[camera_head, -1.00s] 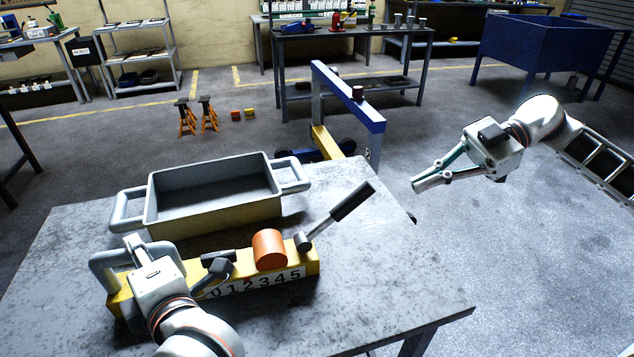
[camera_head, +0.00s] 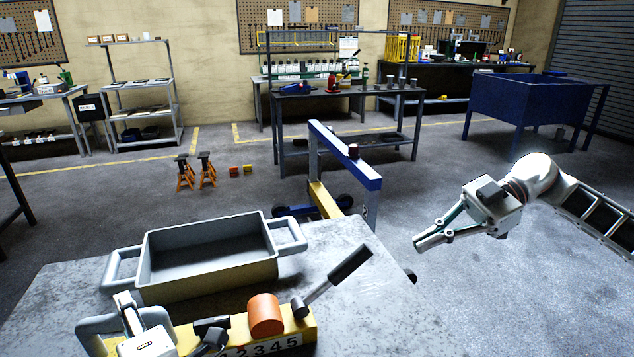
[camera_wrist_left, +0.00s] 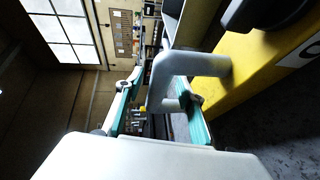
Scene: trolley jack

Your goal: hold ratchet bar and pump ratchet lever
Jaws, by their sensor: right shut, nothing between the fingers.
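The yellow ratchet bar (camera_head: 306,325) with printed numbers lies on the grey table at the bottom of the head view. A grey loop handle (camera_head: 92,328) is at its left end, and an orange cylinder (camera_head: 265,315) is on it. The ratchet lever (camera_head: 348,265), with a black grip, slants up to the right. My left gripper (camera_head: 124,303) is at the loop handle. In the left wrist view its teal fingers (camera_wrist_left: 157,112) are apart, with the loop handle (camera_wrist_left: 168,72) between them and a gap beside the left finger. My right gripper (camera_head: 418,243) is shut and empty, right of the lever.
A grey tray (camera_head: 210,275) with side handles stands on the table (camera_head: 370,305) just behind the bar. A blue and yellow hoist frame (camera_head: 345,165) stands beyond the table. The floor under my right gripper is clear.

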